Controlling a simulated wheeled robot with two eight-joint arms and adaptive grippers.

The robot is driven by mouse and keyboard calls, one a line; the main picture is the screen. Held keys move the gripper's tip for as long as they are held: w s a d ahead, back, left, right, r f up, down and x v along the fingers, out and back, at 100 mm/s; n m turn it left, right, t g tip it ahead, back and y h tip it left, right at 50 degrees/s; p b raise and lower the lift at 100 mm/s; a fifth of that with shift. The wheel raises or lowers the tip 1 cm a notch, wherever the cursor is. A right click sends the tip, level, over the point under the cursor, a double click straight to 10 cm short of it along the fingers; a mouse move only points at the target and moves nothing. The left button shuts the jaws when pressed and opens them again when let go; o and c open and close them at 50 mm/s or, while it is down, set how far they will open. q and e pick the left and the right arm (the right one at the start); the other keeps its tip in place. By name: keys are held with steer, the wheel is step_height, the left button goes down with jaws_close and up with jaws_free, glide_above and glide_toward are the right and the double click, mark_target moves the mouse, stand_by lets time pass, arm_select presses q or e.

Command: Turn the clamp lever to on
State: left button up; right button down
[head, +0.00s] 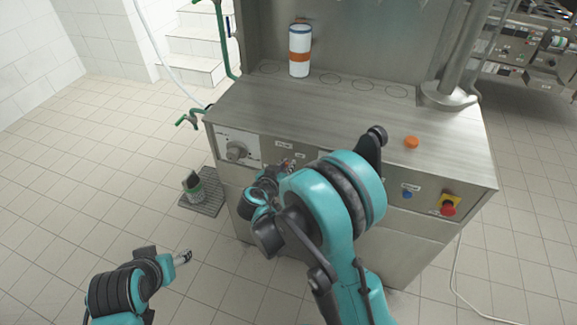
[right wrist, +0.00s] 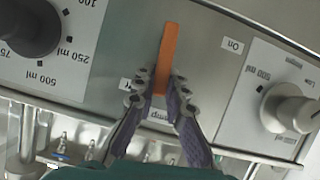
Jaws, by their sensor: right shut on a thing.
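The clamp lever (right wrist: 168,50) is a flat orange bar on the steel front panel. In the right wrist view it stands nearly upright in the picture, between an "On" label (right wrist: 232,45) at right and a partly covered label at left. My right gripper (right wrist: 160,88) is shut on the lever, a finger on each side of its lower part. In the head view my right gripper (head: 287,166) is at the machine's front panel, and my arm hides the lever. My left gripper (head: 183,258) hangs over the tiled floor at lower left, away from the machine; its finger opening is unclear.
Dial knobs (right wrist: 32,27) (right wrist: 290,108) flank the lever. A red emergency stop (head: 448,209) is at front right. Floor at left is mostly free.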

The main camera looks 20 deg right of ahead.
steer(key=w+a+f+n+h, duration=0.2)
steer(key=f+n+h, duration=0.3)
steer(key=n, duration=0.7)
steer(key=shift+w+a+n+g+h, duration=0.2)
steer(key=shift+a+n+g+h, duration=0.15)
steer(key=shift+a+h, duration=0.55)
steer(key=c, duration=1.5)
jaws_free()
steer(key=shift+c, duration=0.2)
steer(key=v, duration=0.7)
steer(key=shift+a, duration=0.2)
